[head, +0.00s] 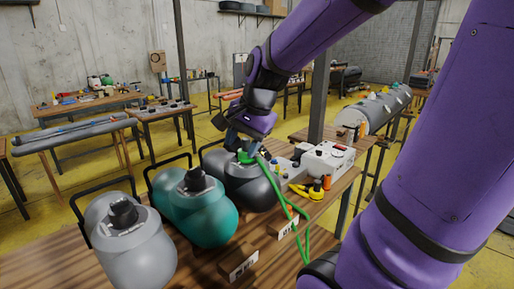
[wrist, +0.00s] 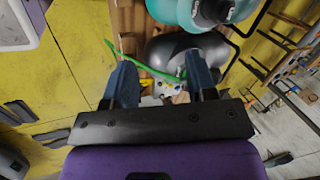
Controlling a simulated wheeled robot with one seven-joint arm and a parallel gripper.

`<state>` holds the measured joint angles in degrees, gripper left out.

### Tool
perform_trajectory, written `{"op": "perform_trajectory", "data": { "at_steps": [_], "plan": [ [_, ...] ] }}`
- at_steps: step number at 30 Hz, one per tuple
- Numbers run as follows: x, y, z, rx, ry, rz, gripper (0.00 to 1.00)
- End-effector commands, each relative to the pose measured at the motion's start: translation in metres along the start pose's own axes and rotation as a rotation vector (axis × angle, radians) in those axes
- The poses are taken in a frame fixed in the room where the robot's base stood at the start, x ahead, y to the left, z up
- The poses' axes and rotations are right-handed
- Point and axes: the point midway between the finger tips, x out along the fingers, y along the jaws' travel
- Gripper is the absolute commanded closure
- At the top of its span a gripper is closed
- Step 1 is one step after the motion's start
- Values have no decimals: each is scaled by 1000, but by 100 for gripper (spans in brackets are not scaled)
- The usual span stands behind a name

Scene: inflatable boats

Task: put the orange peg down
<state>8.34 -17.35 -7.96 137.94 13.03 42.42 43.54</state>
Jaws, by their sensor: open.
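My gripper (head: 240,147) is over the far end of the wooden bench, above the dark grey tank. In the wrist view its two blue-grey fingers (wrist: 161,82) stand apart with nothing clearly held between them. A small orange piece (head: 327,182) stands on the bench to the right of the gripper, beside yellow-and-black tools. It may be the orange peg, but it is too small to be sure. The gripper is apart from it. I cannot make out an orange peg in the wrist view.
A grey tank (head: 140,250), a teal tank (head: 205,215) and a dark tank (head: 255,190) line the bench. A green strap (head: 284,205) hangs from near my gripper across it. A white box (head: 328,158) stands at right.

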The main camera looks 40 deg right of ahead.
Motion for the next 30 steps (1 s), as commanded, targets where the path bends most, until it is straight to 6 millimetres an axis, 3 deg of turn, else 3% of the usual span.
{"op": "perform_trajectory", "data": {
  "at_steps": [6,15,20,30],
  "plan": [
    [-45,21,59,-552,53,-22,48],
    [-78,58,104,-1110,141,6,48],
    [-82,66,110,-1206,159,18,48],
    [-82,66,111,-1212,159,19,48]
  ]
}}
